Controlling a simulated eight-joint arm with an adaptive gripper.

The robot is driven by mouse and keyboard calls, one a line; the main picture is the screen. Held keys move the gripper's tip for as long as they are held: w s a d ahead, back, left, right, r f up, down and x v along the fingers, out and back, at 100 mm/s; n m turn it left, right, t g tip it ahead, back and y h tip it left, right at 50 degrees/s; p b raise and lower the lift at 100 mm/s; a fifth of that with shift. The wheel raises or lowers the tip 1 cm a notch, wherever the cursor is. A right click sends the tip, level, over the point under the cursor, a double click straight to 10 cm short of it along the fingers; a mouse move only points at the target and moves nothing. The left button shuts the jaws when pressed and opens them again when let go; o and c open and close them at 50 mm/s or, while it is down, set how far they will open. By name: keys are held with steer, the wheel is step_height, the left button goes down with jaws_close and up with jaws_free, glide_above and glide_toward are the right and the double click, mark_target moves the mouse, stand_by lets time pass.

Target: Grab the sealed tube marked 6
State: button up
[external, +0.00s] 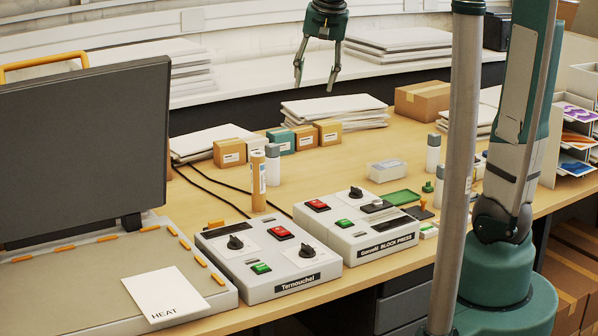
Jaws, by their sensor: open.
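A tan tube (258,182) with a pale label stands upright behind the left control box. A white bottle with a grey cap (272,166) stands just behind it to the right. Another white, grey-capped bottle (433,155) stands farther right. The mark on the tan tube's label is too small to read, and I cannot make out a 6 on anything. My gripper (314,86) is open and empty, pointing down high in the picture, apart from the tube and above it.
Two control boxes, Ternouchel (270,262) and a block press (360,232), stand at the front. Small cartons (229,153) and paper stacks (335,110) lie behind. A large dark panel (85,150) rises at left. Black cables cross the table beside the tube.

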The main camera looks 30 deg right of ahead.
steer(key=w+a+f+m+g, duration=0.1)
steer(key=w+a+f+m, duration=0.15)
steer(key=w, duration=0.65)
steer(key=m+g+p, duration=0.2)
steer(key=m, duration=0.2)
glide_above(258, 153)
step_height(258, 153, down, 6)
steer(key=r, duration=0.1)
steer(key=shift+n, duration=0.25)
step_height(258, 153, down, 19)
steer(key=shift+r, duration=0.1)
steer(key=shift+f, duration=1.35)
steer(key=shift+f, duration=2.6)
